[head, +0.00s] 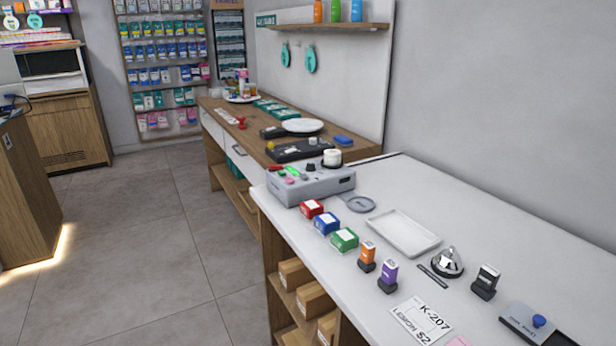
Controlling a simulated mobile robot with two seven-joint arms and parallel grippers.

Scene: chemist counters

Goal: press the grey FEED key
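A grey label-printer-like device (312,186) stands at the far left end of the white counter. Its top carries a small red part (275,168), a green part (293,172), a black knob-like part (311,167) and a white roll (332,157). A grey FEED key cannot be made out on it at this size, and no lettering is readable. Neither of my grippers is in the head view.
Red (312,209), blue (326,223) and green (344,239) boxes line the white counter's (480,240) front edge. A white tray (403,233), bell (447,263) and stamps (387,276) stand nearby. A wooden counter (230,152) adjoins behind; floor (140,240) is clear at left.

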